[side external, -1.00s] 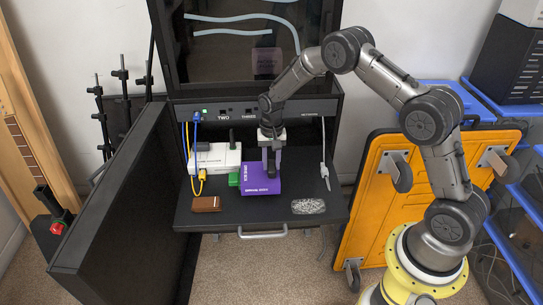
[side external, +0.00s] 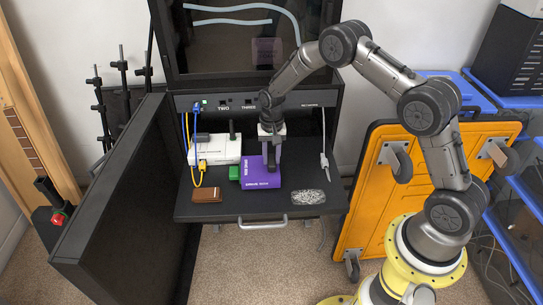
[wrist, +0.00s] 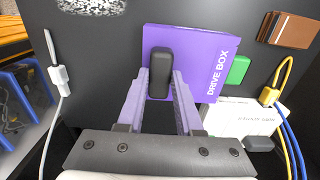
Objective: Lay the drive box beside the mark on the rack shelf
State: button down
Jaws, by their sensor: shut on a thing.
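The purple drive box (side external: 261,180) is over the middle of the black rack shelf (side external: 225,212); I cannot tell whether it rests flat on it. It also shows in the wrist view (wrist: 212,68), lettered "DRIVE BOX". My gripper (side external: 271,165) points down at the box. In the wrist view my gripper (wrist: 159,85) is shut, its fingers meeting at a dark rounded piece on the box. A green block (side external: 234,172) sits close at the box's left. I cannot make out for certain which thing is the mark.
A white router (side external: 216,152) with yellow and blue cables stands behind left. A brown wallet (side external: 206,195) lies front left, and a speckled pouch (side external: 308,197) front right. A grey cable (side external: 323,155) hangs at right. The open cabinet door (side external: 125,190) walls the left side.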

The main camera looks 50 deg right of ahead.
jog(key=shift+w+f, duration=0.1)
jog(key=shift+f, duration=0.05)
jog(key=c, duration=0.6)
grip_release()
jog(key=shift+o, duration=0.5)
jog(key=shift+f, duration=0.1)
notch_tip(320, 180, up, 14)
